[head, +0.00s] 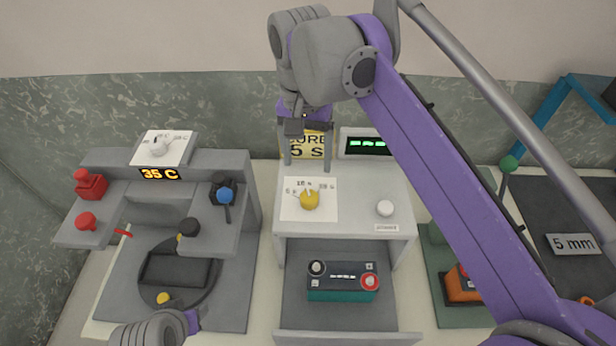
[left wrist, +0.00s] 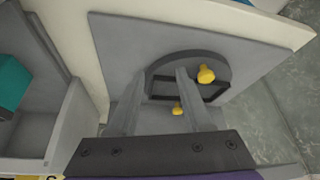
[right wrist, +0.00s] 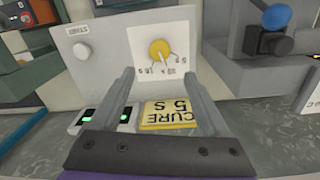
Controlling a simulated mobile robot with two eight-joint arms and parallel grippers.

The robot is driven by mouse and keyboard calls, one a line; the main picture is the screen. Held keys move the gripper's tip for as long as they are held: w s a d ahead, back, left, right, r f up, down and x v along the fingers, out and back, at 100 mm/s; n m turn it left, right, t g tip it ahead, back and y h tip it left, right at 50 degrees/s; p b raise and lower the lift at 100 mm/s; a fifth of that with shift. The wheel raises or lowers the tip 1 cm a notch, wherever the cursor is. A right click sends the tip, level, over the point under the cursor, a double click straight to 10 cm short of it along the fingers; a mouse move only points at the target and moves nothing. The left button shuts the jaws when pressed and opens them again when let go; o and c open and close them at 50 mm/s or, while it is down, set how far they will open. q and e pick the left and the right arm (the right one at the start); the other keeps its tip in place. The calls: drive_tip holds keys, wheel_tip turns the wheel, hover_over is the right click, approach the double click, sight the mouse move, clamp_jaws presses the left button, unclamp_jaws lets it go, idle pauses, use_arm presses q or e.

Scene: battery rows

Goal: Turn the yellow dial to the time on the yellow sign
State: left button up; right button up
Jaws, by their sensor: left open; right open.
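The yellow dial (head: 309,200) sits on a white marked plate on top of the middle grey machine. In the right wrist view the dial (right wrist: 159,49) shows its pointer and several tick labels; which label it points at is hard to tell. The yellow sign (head: 308,146) stands behind the plate, partly hidden by my right gripper; in the right wrist view the sign (right wrist: 166,112) reads "CURE 5 S". My right gripper (head: 308,168) is open and empty, above and behind the dial, pointing down. My left gripper (left wrist: 155,100) is open and empty, over the left machine.
A white button (head: 385,208) is right of the dial, and a green-lit display (head: 366,145) stands behind. A teal battery (head: 342,282) lies in the bay below.

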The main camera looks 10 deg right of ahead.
sight(309, 196)
drive_tip(key=f, duration=0.7)
drive_tip(key=f+b, duration=0.1)
drive_tip(key=f, duration=0.2)
drive_tip(key=shift+s+f, duration=0.2)
drive_tip(key=shift+s, duration=0.15)
clamp_jaws()
